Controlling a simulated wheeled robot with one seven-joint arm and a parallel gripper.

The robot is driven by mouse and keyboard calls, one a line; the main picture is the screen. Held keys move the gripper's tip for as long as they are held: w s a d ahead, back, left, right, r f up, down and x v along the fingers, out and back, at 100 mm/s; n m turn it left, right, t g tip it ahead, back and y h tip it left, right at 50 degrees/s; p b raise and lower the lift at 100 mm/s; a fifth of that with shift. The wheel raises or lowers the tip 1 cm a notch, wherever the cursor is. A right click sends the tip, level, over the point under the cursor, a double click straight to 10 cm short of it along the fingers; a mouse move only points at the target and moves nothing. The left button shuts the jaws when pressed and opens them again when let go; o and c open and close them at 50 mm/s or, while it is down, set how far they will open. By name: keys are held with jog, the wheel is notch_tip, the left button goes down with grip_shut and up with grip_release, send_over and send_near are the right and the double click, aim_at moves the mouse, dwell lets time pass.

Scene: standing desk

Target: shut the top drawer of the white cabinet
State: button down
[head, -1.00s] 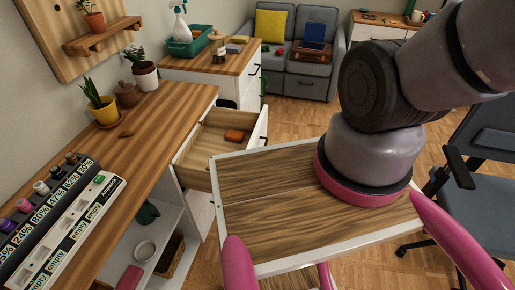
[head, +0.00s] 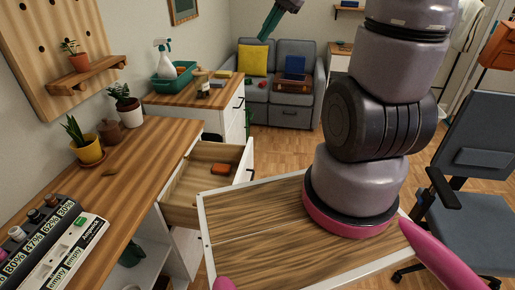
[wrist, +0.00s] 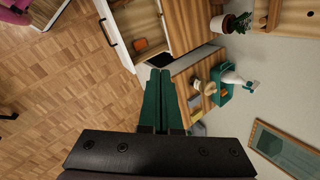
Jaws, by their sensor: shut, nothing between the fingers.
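The open top drawer (head: 188,185) juts out from the white cabinet (head: 187,253) under the wooden desk in the head view. Its white front (head: 243,162) faces right, and an orange block (head: 220,169) lies inside. In the wrist view the drawer front (wrist: 118,38) with a dark handle is at the upper left, and the block (wrist: 140,44) shows beside it. My gripper (wrist: 159,72) has green fingers, shut together and empty. They appear below the drawer in the wrist view, apart from it. The gripper also shows in the head view (head: 267,34), at the top, raised above the room.
A second low cabinet (head: 237,112) with a wooden top stands behind the drawer, holding a green tray (head: 170,82) and spray bottle. A grey sofa (head: 285,104) is farther back. An office chair (head: 470,200) stands at right. Wood floor (head: 281,155) is open between.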

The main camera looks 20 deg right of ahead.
jog(key=w+d+f+m+y, duration=0.1)
jog(key=w+d+f+m, duration=0.1)
jog(key=w+f, duration=0.35)
jog(key=w+d+f+m+y, duration=0.1)
jog(key=w+d+f+m, duration=0.15)
jog(key=f, duration=0.65)
jog(key=w+d+f+m, duration=0.2)
jog(key=w+f+m, duration=0.15)
jog(key=f, duration=0.35)
jog(key=m, duration=0.6)
send_near(251, 151)
notch_tip(251, 151, down, 5)
jog(key=shift+w+a+f+t+y, duration=0.1)
jog(key=shift+w+a+t+y, duration=0.1)
jog(key=shift+w+a, duration=0.4)
jog(key=shift+w+a+f+t+y, duration=0.1)
jog(key=shift+w+a+t+y, duration=0.2)
jog(key=shift+a, duration=0.5)
jog(key=shift+w+a, duration=0.1)
jog(key=w+a, duration=0.5)
jog(key=a, duration=0.6)
jog(key=w+a, duration=0.6)
jog(key=a, duration=0.5)
jog(key=shift+w, duration=0.2)
